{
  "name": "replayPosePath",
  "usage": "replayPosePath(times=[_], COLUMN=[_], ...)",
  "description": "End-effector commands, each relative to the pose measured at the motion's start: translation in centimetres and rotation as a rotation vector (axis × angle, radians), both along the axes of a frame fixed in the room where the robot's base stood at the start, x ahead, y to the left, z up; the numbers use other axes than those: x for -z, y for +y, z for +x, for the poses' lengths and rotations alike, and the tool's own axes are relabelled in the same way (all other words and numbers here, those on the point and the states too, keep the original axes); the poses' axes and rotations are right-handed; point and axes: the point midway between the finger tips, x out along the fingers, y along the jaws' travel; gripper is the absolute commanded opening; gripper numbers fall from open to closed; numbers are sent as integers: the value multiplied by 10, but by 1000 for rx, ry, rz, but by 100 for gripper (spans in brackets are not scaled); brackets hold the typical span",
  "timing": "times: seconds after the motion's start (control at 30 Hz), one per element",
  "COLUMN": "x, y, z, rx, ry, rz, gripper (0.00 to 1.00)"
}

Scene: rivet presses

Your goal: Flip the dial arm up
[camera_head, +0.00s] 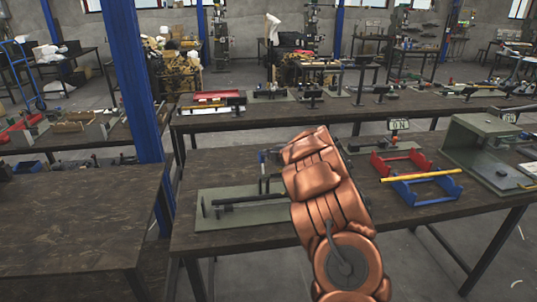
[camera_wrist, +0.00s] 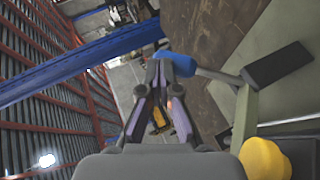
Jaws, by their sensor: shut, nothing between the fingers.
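My gripper (camera_wrist: 163,66) is shut and empty in the wrist view. A lever with a blue tip (camera_wrist: 178,64) lies at its fingertips; I cannot tell whether they touch. The lever's grey shaft (camera_wrist: 218,76) runs right to a black block (camera_wrist: 278,65) and a pale green upright (camera_wrist: 241,115). A yellow knob (camera_wrist: 264,158) is at the lower right. I cannot tell for sure which part is the dial arm. In the head view, the fixture's green plate (camera_head: 243,219) with dark bars (camera_head: 249,200) lies on the table, partly hidden by my copper arm, which hides my gripper too.
A blue post (camera_head: 134,80) rises at the left. A bare table (camera_head: 75,215) fills the lower left.

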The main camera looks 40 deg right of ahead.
Motion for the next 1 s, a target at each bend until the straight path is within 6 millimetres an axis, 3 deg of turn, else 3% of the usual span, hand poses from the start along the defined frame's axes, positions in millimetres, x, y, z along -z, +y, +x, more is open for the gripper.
replayPosePath(times=[0.77, 1.0], x=[1, -18], y=[-2, 0], z=[3, -8], rx=[0, -3], ry=[1, 3], rz=[0, -2], gripper=[0, 0])
